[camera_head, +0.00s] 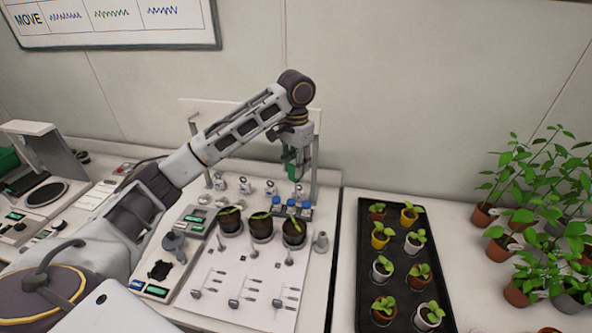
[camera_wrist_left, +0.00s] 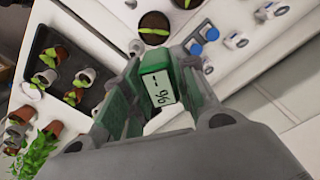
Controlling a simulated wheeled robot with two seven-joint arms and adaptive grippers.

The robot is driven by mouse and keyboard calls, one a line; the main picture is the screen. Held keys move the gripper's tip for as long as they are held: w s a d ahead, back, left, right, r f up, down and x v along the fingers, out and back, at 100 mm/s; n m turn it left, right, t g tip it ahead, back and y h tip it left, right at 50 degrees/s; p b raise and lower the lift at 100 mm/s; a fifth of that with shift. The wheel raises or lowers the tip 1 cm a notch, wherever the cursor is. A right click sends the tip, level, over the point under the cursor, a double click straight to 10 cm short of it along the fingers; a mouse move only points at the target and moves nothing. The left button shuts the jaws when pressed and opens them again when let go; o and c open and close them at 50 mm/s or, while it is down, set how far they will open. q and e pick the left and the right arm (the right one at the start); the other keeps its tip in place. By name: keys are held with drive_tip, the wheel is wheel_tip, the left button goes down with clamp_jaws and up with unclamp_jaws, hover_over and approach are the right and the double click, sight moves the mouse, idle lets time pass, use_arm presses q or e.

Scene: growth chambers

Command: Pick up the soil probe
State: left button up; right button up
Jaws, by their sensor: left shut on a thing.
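The soil probe (camera_wrist_left: 160,86) has a green body and a white display face with a "%" mark. In the left wrist view it sits between the fingers of my left gripper (camera_wrist_left: 146,98), which is shut on it. In the head view my left gripper (camera_head: 297,160) is at the back of the bench, above the small pots. Only a bit of green shows between its fingers there. The probe's lower end is hidden in both views. My right gripper is in neither view.
Below the gripper stand potted seedlings (camera_head: 262,225) and blue-capped bottles (camera_head: 292,204). A white frame (camera_head: 312,172) is close beside the gripper. A black tray (camera_head: 363,290) of seedlings lies to the right. Leafy plants (camera_head: 545,215) crowd the far right.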

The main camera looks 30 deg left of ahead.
use_arm(q)
drive_tip(key=shift+r, duration=0.3)
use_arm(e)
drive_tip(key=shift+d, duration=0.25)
use_arm(q)
drive_tip(key=shift+r, duration=0.1)
